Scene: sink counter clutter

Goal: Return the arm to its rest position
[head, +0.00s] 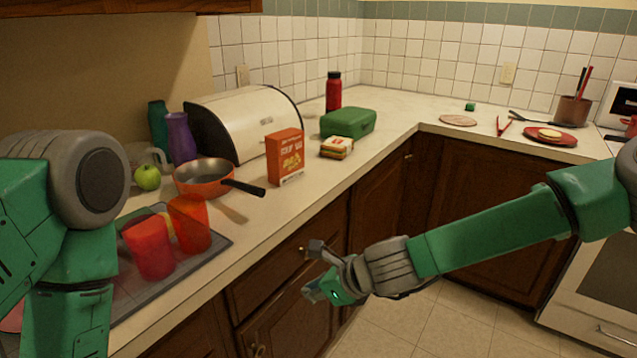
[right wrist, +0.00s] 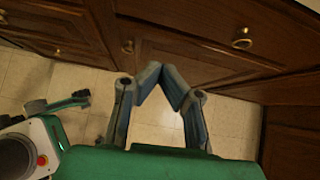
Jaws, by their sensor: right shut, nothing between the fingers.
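My right arm (head: 490,238) reaches in from the right in the head view, in front of the lower cabinets. My right gripper (head: 322,288) is below the counter edge, in front of a cabinet drawer, and holds nothing. In the right wrist view the fingertips of my right gripper (right wrist: 162,84) meet, shut and empty, above the tiled floor. My left arm (head: 70,240) fills the left side of the head view. Its gripper is not in view.
The counter (head: 395,132) bears an orange pan (head: 200,175), a cereal box (head: 285,157), a sandwich (head: 337,147), a green lunch box (head: 348,121) and red cups (head: 150,248). Cabinet drawers (head: 290,262) with knobs stand close to my right gripper. The floor (head: 450,318) is clear.

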